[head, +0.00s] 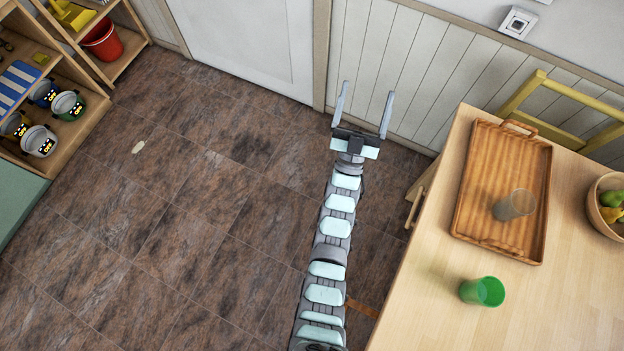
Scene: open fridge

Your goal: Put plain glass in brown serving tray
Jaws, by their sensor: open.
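A plain clear glass (515,205) is in the brown serving tray (478,215), towards its right side in the picture. It looks slightly grey and see-through, and seems to stand upright. The wooden tray lies on the light wood table, with a raised rim and a handle at its far end. My gripper (365,97) is open and empty. It is out over the floor in front of the white panelled wall, left of the table and tray, well apart from the glass.
A green cup (483,291) stands on the table (425,310) nearer than the tray. A wooden bowl of fruit (598,213) is at the right edge. A yellow chair (540,95) stands behind the table. Shelves with toy buckets (40,141) are far left.

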